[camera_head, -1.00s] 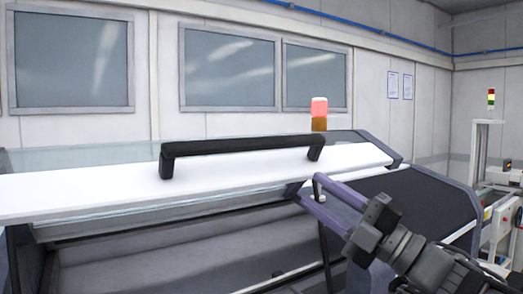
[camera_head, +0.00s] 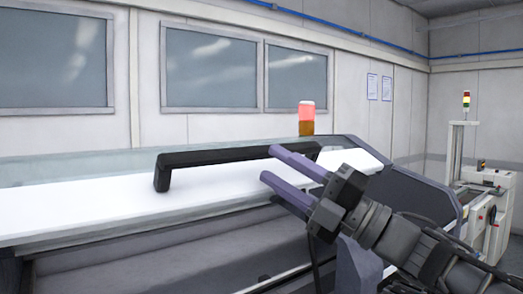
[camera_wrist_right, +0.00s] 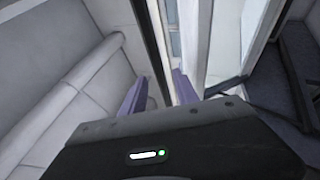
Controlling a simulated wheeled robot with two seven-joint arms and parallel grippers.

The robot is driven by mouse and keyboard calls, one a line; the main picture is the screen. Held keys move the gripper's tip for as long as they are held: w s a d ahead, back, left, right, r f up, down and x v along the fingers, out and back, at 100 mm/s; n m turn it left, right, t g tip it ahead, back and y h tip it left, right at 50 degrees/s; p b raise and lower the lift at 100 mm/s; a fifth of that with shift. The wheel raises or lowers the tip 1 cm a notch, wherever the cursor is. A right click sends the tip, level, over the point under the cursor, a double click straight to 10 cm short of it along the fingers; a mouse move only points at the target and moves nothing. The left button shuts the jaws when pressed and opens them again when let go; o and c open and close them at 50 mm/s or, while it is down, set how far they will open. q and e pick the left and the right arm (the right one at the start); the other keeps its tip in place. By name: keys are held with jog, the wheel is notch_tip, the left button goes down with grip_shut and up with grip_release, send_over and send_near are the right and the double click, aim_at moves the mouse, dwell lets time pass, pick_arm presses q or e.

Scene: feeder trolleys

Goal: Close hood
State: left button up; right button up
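The hood (camera_head: 100,205) is a long white panel with a glassy strip behind it, raised and tilted over the machine's dark interior. A black bar handle (camera_head: 215,156) is fixed along it. In the right wrist view the dark handle (camera_wrist_right: 152,40) runs down between the open fingers (camera_wrist_right: 160,92). I cannot tell whether the fingers touch it. The handle's right end is partly hidden by my gripper. My left gripper is out of view.
A red and orange signal lamp (camera_head: 306,117) stands behind the hood. Another machine (camera_head: 485,195) stands farther right. A wall with windows (camera_head: 210,70) closes the back.

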aim_at(260, 158)
jog(key=shift+p+x, duration=0.6)
jog(key=shift+x, duration=1.35)
grip_shut()
